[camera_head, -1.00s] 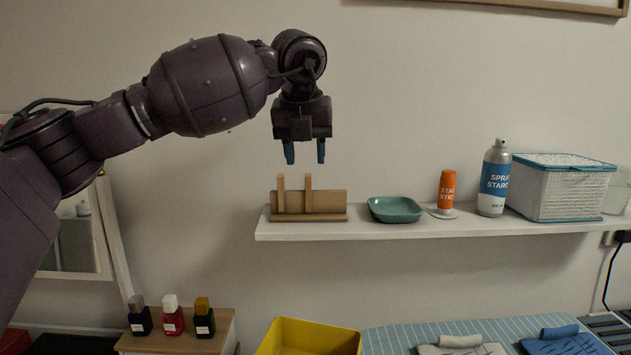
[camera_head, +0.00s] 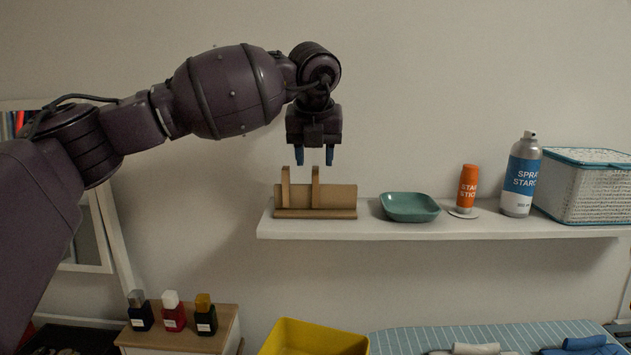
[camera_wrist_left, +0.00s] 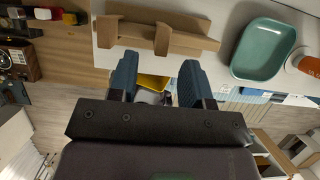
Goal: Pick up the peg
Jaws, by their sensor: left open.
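A brown wooden rack (camera_head: 338,197) stands on the white shelf near its left end. It has a low back board and two upright wooden pieces, a left one (camera_head: 285,188) and a right one (camera_head: 316,190). I cannot tell which part is the peg. My left gripper (camera_head: 315,158) points down above the rack, with its blue fingers apart and empty. Its fingertips are about level with the tops of the uprights in the picture. In the left wrist view, the right upright (camera_wrist_left: 161,40) lies beyond the gap between the fingers (camera_wrist_left: 158,66), not between them. My right gripper is not seen.
On the white shelf (camera_head: 440,231), a teal dish (camera_head: 409,207) stands just right of the rack. Then come an orange stick (camera_head: 467,186), a spray can (camera_head: 521,175) and a white basket (camera_head: 590,188). A yellow bin (camera_head: 315,338) and small bottles (camera_head: 172,312) are below.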

